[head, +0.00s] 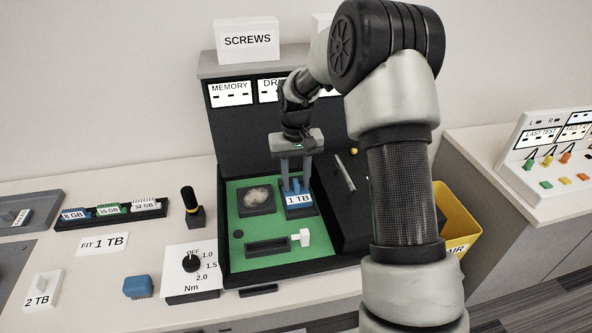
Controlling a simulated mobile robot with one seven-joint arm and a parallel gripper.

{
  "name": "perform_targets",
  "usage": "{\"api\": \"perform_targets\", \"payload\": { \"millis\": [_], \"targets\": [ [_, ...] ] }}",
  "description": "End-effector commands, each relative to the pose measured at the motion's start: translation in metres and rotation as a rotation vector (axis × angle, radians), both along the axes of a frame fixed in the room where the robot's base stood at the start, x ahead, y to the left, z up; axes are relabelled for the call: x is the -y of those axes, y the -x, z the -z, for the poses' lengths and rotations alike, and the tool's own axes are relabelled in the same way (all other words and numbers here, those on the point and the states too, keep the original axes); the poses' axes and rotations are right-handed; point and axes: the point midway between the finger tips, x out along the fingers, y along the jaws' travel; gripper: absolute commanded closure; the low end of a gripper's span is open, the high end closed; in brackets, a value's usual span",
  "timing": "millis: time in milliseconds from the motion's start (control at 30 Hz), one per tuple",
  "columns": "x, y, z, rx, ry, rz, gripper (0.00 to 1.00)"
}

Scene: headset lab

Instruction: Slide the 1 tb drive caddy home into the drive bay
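The blue 1 TB drive caddy (299,201), with its white label facing me, sits at the right side of the green board inside the black open unit. My gripper (296,186) points down over it. Its two fingers stand apart, with the tips at the caddy's top on either side of its upright blue part. I cannot tell whether they press on it. The drive bay is not clearly made out; the caddy and gripper cover that part of the board, so how deep the caddy sits is unclear.
The green board (244,223) also carries a dark square part and a slot with a white lever (300,238). A yellow bin (460,215) is right, partly behind my arm.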

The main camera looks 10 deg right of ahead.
Motion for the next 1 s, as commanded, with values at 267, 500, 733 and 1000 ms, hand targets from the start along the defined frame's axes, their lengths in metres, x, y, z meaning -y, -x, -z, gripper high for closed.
{"api": "perform_targets", "payload": {
  "millis": [267, 500, 733, 1000],
  "targets": [
    [0.000, -0.002, -0.045, 0.006, 0.000, 0.001, 0.66],
    [0.000, -0.002, -0.105, 0.007, 0.000, 0.000, 0.66],
    [0.000, -0.001, -0.152, 0.005, 0.000, 0.000, 0.66],
    [-0.001, 0.003, -0.181, 0.010, 0.002, -0.002, 0.66]
  ]
}}
